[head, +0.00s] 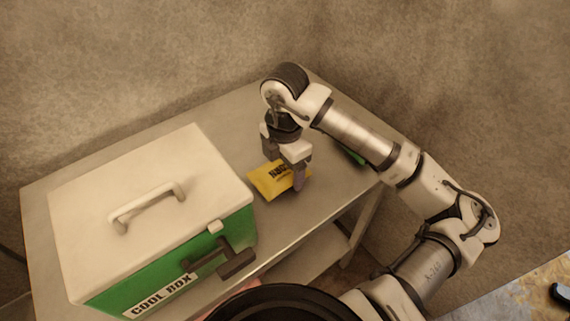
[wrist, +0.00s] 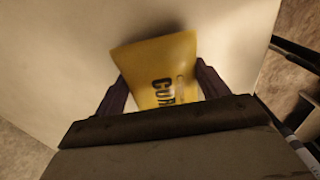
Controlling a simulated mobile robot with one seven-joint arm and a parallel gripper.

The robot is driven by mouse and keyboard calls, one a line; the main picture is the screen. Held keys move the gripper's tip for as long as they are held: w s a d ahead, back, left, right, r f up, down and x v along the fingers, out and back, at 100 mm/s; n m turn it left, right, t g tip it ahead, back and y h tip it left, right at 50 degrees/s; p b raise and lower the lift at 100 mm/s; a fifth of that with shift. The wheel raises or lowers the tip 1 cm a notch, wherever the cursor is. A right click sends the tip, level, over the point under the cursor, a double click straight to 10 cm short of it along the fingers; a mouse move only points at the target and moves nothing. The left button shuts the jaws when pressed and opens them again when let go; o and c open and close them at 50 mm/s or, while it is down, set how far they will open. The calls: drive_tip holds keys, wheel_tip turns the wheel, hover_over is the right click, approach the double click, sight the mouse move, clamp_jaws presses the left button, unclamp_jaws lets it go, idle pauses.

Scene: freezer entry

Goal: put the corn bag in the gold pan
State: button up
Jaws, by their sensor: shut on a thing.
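The corn bag (head: 272,182) is a yellow packet with dark lettering, at the middle of the grey table in the head view. My gripper (head: 299,180) is over the table from above, its fingers at the bag's right part. In the wrist view the bag (wrist: 160,72) lies between the two dark fingers of my gripper (wrist: 162,88), which is shut on it. I cannot tell whether the bag still touches the table. No gold pan shows in either view.
A large cool box (head: 150,225), green with a cream lid and handle, fills the table's left part. A green thing (head: 352,155) is partly hidden behind my arm at the right. The table top (head: 225,120) is bare behind the bag. Walls rise behind the table.

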drive_tip(key=shift+f, duration=0.2)
drive_tip(key=o, duration=1.3)
drive_tip(key=shift+r, duration=0.1)
